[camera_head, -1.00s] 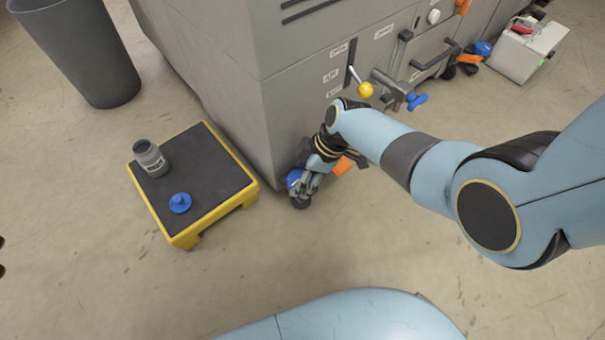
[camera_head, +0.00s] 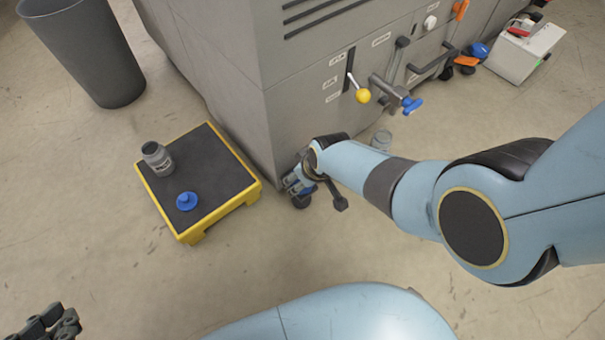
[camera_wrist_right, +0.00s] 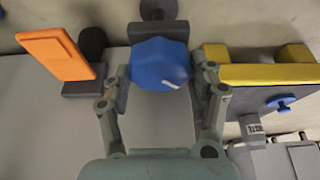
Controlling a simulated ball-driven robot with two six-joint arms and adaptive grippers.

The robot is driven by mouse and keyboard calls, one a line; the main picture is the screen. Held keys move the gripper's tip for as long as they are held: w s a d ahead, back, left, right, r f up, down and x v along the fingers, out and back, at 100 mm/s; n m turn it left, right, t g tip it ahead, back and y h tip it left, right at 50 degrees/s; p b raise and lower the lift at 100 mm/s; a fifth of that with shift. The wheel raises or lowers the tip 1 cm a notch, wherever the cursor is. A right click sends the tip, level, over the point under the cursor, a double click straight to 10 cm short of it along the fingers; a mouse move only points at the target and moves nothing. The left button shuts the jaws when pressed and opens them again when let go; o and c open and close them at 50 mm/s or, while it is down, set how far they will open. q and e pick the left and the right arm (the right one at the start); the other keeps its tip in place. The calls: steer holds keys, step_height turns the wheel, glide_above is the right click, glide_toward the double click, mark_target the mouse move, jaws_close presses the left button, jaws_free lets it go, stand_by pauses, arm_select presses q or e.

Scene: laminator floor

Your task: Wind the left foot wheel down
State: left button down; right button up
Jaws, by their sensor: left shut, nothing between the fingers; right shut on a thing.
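The left foot wheel (camera_wrist_right: 160,64) is a blue faceted knob low at the machine's near corner. In the right wrist view it sits between the two fingers of my right gripper (camera_wrist_right: 162,82), which is shut on it. A dark round caster or foot (camera_wrist_right: 158,8) shows just beyond it. In the head view my right gripper (camera_head: 300,184) reaches the corner from the right, and its wrist hides most of the wheel. My left gripper (camera_head: 48,326) shows only in part at the bottom left corner, shut and empty, over bare floor.
A yellow-edged step (camera_head: 251,196) holds a grey jar (camera_head: 157,157) and a blue knob (camera_head: 186,201). A grey bin (camera_head: 82,55) stands behind it. The machine (camera_head: 215,95) carries a yellow-tipped lever (camera_head: 363,96). An orange pedal (camera_wrist_right: 56,55) is beside the wheel.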

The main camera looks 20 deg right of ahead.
steer(key=shift+m+h, duration=0.6)
steer(key=shift+m, duration=0.9)
steer(key=o, duration=0.9)
